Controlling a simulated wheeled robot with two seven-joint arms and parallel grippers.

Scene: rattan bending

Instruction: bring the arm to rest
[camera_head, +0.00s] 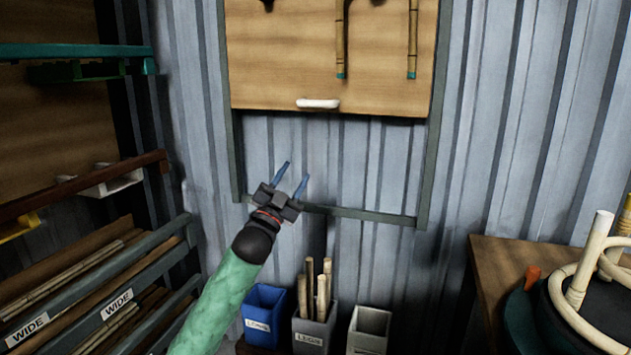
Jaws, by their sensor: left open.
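My left arm (221,298), with a green sleeve, comes in from the bottom left and reaches up toward the wall. My left gripper (293,174) is open, with two blue fingers spread apart and nothing between them. It appears in front of the grey frame, below the wooden board (375,60). My right gripper is not in view.
Bins (317,328) stand below; the grey one holds several sticks. Racks marked WIDE (100,285) hold rods at left. A wooden table (520,262) at right bears a bent pale rattan loop (578,290). A white handle (318,103) is on the board's lower edge.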

